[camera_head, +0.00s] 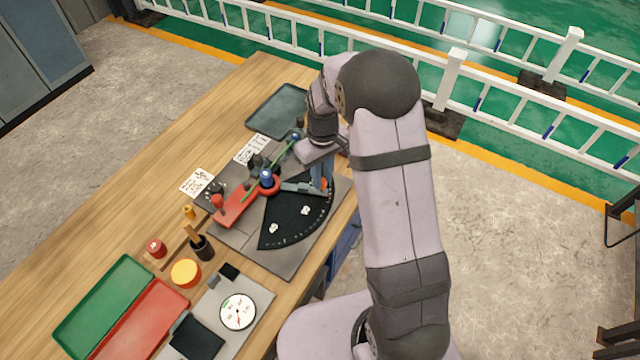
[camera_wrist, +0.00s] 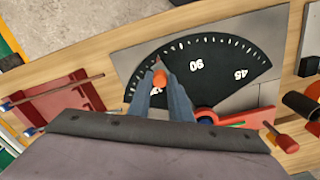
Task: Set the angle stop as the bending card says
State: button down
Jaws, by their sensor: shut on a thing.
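The angle stop is a grey arm (camera_head: 300,188) that runs from the pivot of the bender out over a black angle scale (camera_head: 290,222). The scale also shows in the wrist view (camera_wrist: 225,68), with 90 and 45 readable and another number partly hidden by my fingers. My gripper (camera_head: 321,186) is shut on the stop's orange knob, which shows between the fingertips in the wrist view (camera_wrist: 160,77). The knob stands near the end of the scale beyond 90, away from 45. Two white cards (camera_head: 197,182) (camera_head: 252,149) lie behind the bender; their writing is too small to read.
A red bending lever (camera_head: 237,205) lies beside the scale. A dark tray (camera_head: 281,110) is at the back. Green (camera_head: 103,305) and red (camera_head: 142,322) trays, a round gauge (camera_head: 238,311) and a yellow round piece (camera_head: 185,272) are at the front.

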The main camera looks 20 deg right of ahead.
jog(key=w+n, duration=0.2)
jog(key=w+d+n, duration=0.1)
jog(key=w+n, duration=0.1)
jog(key=w, duration=0.1)
jog(key=shift+w, duration=0.15)
jog(key=shift+w+a+n, duration=0.1)
jog(key=shift+w+n, duration=0.8)
jog(key=shift+w, duration=0.25)
jog(key=c, duration=1.6)
grip_release()
jog(key=shift+r+b, duration=1.5)
jog(key=shift+r, duration=2.25)
